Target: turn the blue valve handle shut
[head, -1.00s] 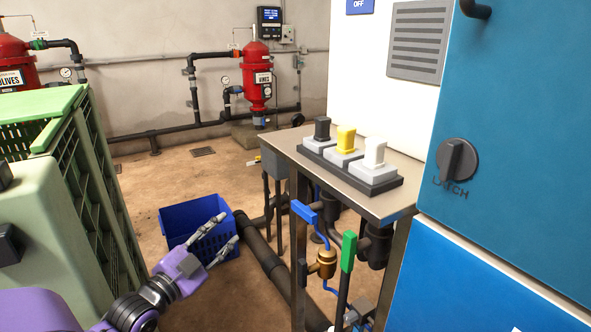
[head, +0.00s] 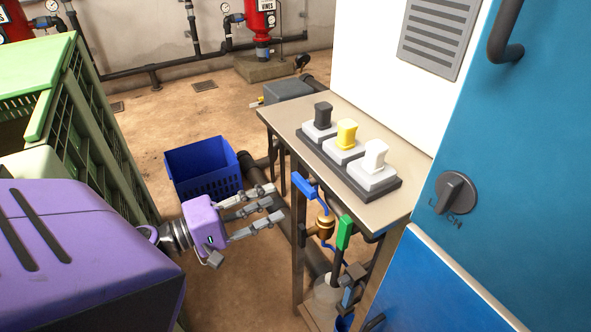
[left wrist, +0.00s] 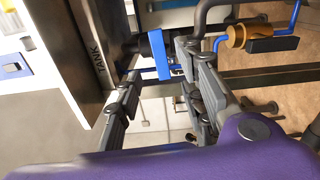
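The blue valve handle (head: 305,186) sits below the front edge of the steel bench, above and left of a brass fitting (head: 325,225). My left gripper (head: 276,203) is open and empty, its fingers pointing right toward the handle, a short gap away in the head view. In the left wrist view the blue handle (left wrist: 168,58) shows beyond the fingertips, roughly between the spread fingers. I see no contact. My right gripper is out of view.
A green handle (head: 344,232) stands close to the right of the blue one. The steel bench (head: 280,122) carries black, yellow and white switches. A blue crate (head: 205,170) is on the floor behind my gripper. Green crates (head: 95,130) stand left, a blue cabinet (head: 490,150) right.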

